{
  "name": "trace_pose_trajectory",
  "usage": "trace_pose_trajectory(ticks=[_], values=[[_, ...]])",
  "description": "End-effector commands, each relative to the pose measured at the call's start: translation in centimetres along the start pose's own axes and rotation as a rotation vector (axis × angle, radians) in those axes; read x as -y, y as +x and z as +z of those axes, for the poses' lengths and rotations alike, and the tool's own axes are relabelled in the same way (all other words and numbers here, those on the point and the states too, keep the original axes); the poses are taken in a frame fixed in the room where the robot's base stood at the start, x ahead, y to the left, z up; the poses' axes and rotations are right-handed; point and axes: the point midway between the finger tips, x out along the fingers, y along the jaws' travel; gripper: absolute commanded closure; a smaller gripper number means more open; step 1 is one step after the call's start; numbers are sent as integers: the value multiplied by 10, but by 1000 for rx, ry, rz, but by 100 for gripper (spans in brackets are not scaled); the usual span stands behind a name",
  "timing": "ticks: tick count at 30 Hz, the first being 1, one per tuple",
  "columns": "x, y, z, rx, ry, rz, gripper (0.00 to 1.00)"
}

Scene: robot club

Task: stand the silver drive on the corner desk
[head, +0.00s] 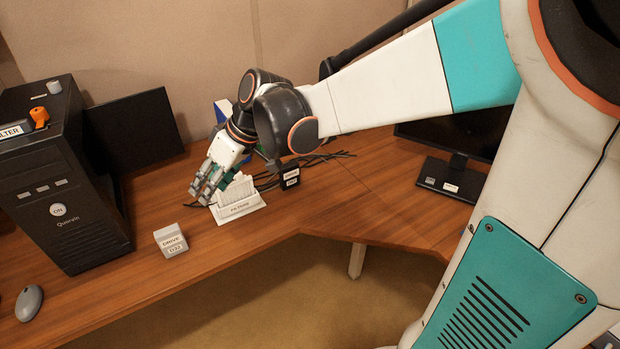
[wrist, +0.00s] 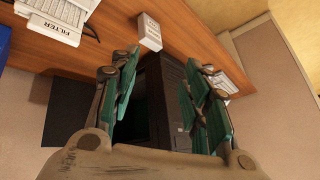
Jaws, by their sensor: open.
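The silver drive (head: 170,240) is a small grey block with white labels, one reading DRIVE. It rests on the brown wooden corner desk (head: 200,262), near the front edge and right of the black computer tower. A pale labelled block that looks like the same drive shows at the top of the wrist view (wrist: 149,32). My gripper (head: 206,186) is open and empty, above the desk behind and to the right of the drive, apart from it. In the wrist view its green-padded fingers (wrist: 160,82) are spread, with the dark tower beyond them.
The black tower (head: 62,185) stands at left, with an orange item (head: 39,117) and a grey block (head: 54,87) on top. A white labelled rack (head: 238,200) stands close beside my gripper. A black box (head: 289,177), cables and a mouse (head: 29,303) also lie on the desk.

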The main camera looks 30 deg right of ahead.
Motion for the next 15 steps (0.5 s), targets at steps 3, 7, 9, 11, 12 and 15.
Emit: trace_pose_trajectory(ticks=[3, 7, 9, 11, 12, 15], values=[[18, -25, 26, 8, 68, 86, 57], [28, -47, 52, 3, 145, 184, 57], [33, -58, 67, -6, 183, 235, 57], [36, -66, 80, -18, 215, 278, 57], [38, -72, 89, -26, 235, 307, 57], [42, -83, 110, -54, 282, 374, 57]])
